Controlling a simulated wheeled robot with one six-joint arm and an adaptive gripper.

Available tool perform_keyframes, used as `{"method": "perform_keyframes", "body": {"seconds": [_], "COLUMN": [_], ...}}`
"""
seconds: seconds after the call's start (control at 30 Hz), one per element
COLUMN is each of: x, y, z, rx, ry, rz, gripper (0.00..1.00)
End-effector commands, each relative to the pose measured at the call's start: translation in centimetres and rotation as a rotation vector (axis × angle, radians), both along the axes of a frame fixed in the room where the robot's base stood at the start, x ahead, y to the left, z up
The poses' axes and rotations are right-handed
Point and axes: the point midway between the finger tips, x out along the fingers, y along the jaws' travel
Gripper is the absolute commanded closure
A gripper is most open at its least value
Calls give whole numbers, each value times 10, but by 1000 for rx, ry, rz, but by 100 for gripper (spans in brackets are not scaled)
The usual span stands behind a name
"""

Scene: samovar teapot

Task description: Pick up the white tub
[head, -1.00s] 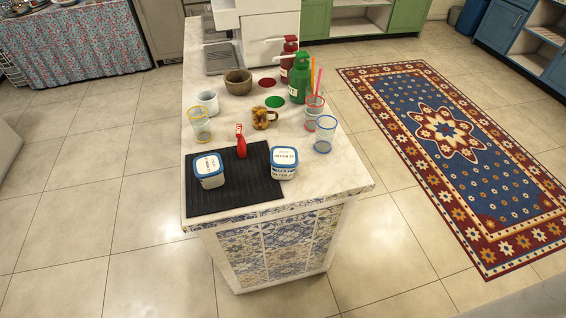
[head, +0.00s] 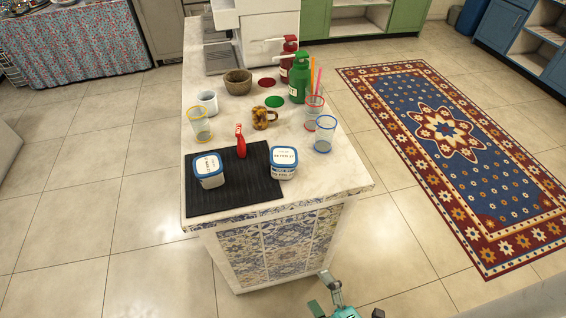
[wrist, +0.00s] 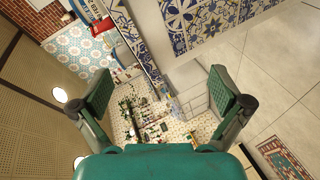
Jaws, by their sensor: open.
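Two tubs with blue-rimmed lids stand upright near the front of the counter. The left tub (head: 208,171) is pale and stands on the black ribbed mat (head: 232,197). The right tub (head: 284,164) is white with dark lettering and stands at the mat's right edge. I cannot tell which one is meant by the white tub. My gripper (head: 323,291) shows at the bottom of the head view, in front of the counter and apart from both tubs. In the wrist view my gripper (wrist: 163,88) is open, with nothing between its fingers.
The counter (head: 335,190) has a tiled front (head: 270,247). A red object (head: 240,142) stands behind the tubs. A yellow-rimmed glass (head: 200,125), a blue-rimmed glass (head: 324,134) and a brown mug (head: 263,117) are farther back. Open floor lies around the counter.

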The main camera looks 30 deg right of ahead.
Motion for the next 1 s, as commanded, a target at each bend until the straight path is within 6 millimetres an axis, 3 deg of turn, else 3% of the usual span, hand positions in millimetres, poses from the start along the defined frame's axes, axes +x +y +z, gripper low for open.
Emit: {"method": "perform_keyframes", "body": {"seconds": [0.03,0.27,0.6,0.8,1.0], "x": [19,95,195,222,237], "y": [-2,-16,-39,-47,-54], "z": [-1,5,60,90,97], "rx": [-123,-718,-1508,-1754,-1813], "ry": [-8,2,122,217,249], "rz": [21,71,6,-48,-63], "gripper": [0,0,0,0,0]}}
